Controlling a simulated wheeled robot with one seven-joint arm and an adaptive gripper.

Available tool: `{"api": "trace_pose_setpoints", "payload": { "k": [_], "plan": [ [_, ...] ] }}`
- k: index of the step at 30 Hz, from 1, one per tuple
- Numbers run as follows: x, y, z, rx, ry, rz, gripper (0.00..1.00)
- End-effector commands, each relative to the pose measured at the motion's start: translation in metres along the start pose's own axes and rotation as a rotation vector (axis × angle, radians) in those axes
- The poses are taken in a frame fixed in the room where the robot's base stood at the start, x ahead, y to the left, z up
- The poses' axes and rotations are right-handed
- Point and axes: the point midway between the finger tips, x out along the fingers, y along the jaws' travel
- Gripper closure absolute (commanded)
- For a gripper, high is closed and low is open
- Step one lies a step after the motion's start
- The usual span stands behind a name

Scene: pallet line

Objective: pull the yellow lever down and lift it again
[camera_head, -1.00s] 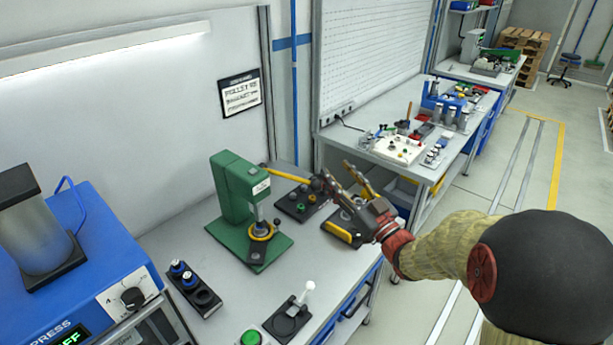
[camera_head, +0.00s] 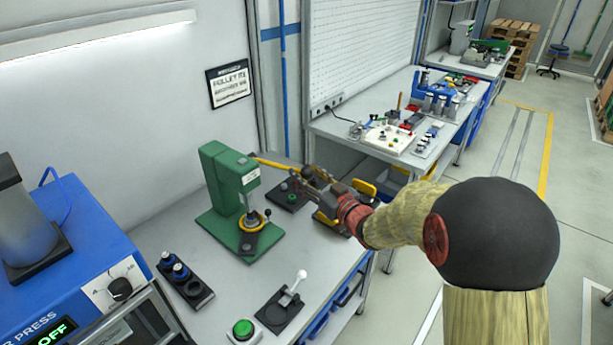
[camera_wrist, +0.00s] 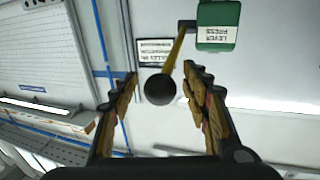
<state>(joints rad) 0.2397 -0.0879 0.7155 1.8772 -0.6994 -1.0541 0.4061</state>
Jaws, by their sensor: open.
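The green lever press (camera_head: 224,195) stands on the near workbench (camera_head: 280,257). Its yellow lever (camera_head: 272,163) sticks out to the right from the top of the press, sloping slightly down. The lever ends in a black ball knob, which shows large in the wrist view (camera_wrist: 160,89). My gripper (camera_head: 297,178) is open at the lever's end. In the wrist view the two fingers (camera_wrist: 160,85) stand on either side of the knob, with a gap on each side. The press head also shows in the wrist view (camera_wrist: 217,28).
A blue press machine (camera_head: 75,265) stands at the left. A black holder with blue-topped parts (camera_head: 185,280), a green button (camera_head: 243,328) and a white-handled switch (camera_head: 285,300) lie in front. A dark tray (camera_head: 287,196) lies under the lever.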

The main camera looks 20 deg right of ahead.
Motion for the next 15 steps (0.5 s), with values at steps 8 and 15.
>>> {"api": "trace_pose_setpoints", "payload": {
  "k": [8, 15],
  "plan": [
    [0.0017, 0.0001, -0.0008, 0.0, 0.001, 0.0, 0.53],
    [0.0016, 0.0002, -0.0009, -0.001, 0.001, 0.0, 0.67]
  ]
}}
